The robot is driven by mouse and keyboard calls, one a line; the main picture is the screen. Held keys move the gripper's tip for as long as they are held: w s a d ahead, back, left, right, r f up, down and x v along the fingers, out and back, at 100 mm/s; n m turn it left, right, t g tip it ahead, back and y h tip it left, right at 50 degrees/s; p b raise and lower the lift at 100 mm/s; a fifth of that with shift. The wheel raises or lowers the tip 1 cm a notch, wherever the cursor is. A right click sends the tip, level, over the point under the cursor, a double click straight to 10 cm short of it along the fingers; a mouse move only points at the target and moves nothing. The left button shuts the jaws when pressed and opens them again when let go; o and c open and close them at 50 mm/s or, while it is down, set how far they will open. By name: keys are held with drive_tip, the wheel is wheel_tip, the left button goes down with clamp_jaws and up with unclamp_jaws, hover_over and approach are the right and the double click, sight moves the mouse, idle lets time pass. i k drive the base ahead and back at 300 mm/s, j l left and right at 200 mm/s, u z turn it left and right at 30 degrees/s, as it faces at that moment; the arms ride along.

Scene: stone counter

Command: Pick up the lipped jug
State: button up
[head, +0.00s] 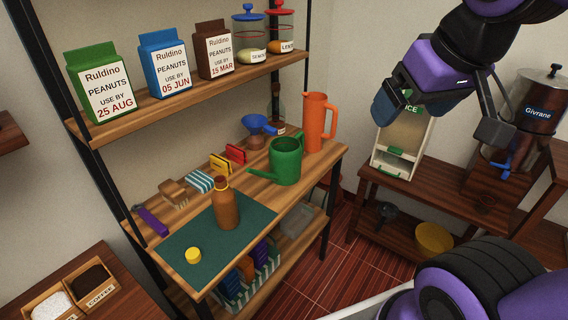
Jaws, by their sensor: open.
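The lipped jug (314,124) is tall and orange, with a handle on its right side and a small lip at the upper left of its rim. It stands upright at the right end of the wooden shelf board (330,155), behind a green watering can (287,163). My gripper (440,120) is at the upper right of the head view. It is open, with its fingers spread wide and nothing seen between them. It is apart from the jug, to its right in the picture.
A brown bottle (225,207) and yellow cap (193,255) stand on a green mat (180,245). A blue funnel (257,124) is left of the jug. The upper shelf (190,97) holds cartons and jars. A dispenser (402,140) and metal urn (537,105) stand at right.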

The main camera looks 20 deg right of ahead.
sight(315, 105)
drive_tip(key=i+l, duration=0.95)
drive_tip(key=k+l+z, duration=0.05)
drive_tip(key=l, duration=0.1)
